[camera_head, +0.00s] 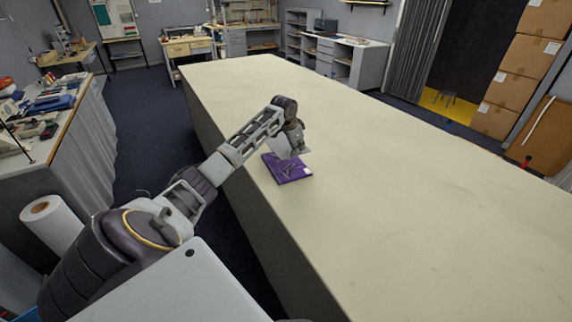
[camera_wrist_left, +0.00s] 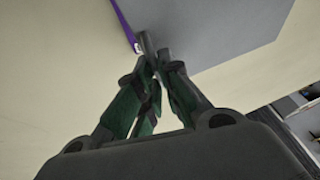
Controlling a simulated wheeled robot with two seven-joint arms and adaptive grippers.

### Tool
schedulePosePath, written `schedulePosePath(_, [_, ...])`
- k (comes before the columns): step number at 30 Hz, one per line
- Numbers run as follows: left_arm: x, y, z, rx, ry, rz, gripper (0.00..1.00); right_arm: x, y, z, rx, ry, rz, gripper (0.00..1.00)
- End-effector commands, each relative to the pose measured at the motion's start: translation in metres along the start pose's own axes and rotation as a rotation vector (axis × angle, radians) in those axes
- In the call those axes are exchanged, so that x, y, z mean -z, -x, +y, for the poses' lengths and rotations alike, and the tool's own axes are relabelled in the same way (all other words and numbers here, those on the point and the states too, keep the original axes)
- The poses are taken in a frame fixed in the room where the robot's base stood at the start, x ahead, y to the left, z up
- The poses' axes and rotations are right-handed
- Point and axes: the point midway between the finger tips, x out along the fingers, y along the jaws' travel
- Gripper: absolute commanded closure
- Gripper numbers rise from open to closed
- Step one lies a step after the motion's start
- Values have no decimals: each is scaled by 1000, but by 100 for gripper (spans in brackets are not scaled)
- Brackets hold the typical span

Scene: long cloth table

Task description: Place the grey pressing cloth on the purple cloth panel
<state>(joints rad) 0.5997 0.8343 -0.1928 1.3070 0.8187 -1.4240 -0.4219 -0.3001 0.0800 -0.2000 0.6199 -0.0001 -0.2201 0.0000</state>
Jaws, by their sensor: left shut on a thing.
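The purple cloth panel (camera_head: 283,172) lies flat on the long table, near its left edge, with a small white label at its right corner. My left gripper (camera_head: 299,150) is above the panel, shut on the grey pressing cloth (camera_head: 282,147), which covers part of the panel from view. In the left wrist view the grey cloth (camera_wrist_left: 215,35) spreads out beyond the fingertips (camera_wrist_left: 152,48), and a strip of the purple panel (camera_wrist_left: 123,24) shows at its left. I cannot tell whether the cloth touches the panel. My right gripper is not in view.
The long cream table (camera_head: 400,190) is otherwise bare, with wide free room to the right and behind. A side counter with clutter (camera_head: 50,110) stands at the left, with a white roll (camera_head: 50,222) near it. Stacked boxes (camera_head: 520,75) are far right.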

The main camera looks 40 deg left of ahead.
Motion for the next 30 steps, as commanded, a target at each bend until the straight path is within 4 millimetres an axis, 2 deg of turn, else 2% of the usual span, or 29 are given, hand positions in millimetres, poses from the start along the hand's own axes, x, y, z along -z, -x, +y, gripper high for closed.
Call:
schedulePosePath(7, [-5, -11, 2, -1, 1, -2, 100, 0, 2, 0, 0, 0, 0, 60])
schedulePosePath(18, [-21, -52, 11, -1, 0, 0, 100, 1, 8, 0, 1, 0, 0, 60])
schedulePosePath(30, [-24, -57, 11, 0, 0, 0, 100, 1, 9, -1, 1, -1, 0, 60])
